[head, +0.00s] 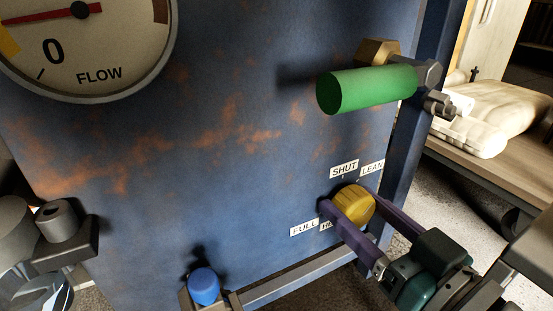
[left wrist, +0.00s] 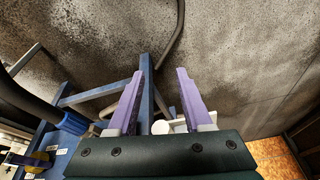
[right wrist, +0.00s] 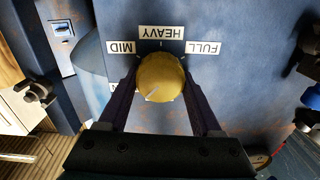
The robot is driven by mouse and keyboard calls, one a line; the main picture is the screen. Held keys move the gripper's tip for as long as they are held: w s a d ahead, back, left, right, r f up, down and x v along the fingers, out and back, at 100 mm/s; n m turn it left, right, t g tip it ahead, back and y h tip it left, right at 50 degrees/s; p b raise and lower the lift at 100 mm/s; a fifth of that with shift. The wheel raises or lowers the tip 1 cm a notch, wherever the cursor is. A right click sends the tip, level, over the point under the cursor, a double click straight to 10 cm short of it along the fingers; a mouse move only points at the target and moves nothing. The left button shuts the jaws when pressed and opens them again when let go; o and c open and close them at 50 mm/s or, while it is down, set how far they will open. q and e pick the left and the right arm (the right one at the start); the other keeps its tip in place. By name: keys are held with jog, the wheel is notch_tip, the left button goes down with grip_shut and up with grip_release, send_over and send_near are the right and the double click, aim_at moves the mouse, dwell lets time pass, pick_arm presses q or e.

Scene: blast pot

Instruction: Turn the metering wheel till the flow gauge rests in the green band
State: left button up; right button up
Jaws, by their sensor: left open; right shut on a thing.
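The metering wheel (head: 354,203) is a round yellow knob low on the blue panel, with SHUT, LEAN, FULL and partly hidden labels around it. My right gripper (head: 349,199) is shut on it, one purple finger on each side. In the right wrist view the wheel (right wrist: 162,75) sits between the fingers, its pale mark pointing lower left; MID, HEAVY and FULL show above. The flow gauge (head: 95,50) is cut off at the top left. Its red needle points left; no green band is visible. My left gripper (left wrist: 162,70) is open and empty, away from the wheel.
A green cylindrical handle (head: 367,89) juts out above the wheel. A blue knob (head: 204,286) is at the panel's lower edge. A blue frame post (head: 420,120) stands right of the panel, with a bench (head: 500,160) beyond.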

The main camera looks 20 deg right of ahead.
jog(key=c, duration=0.3)
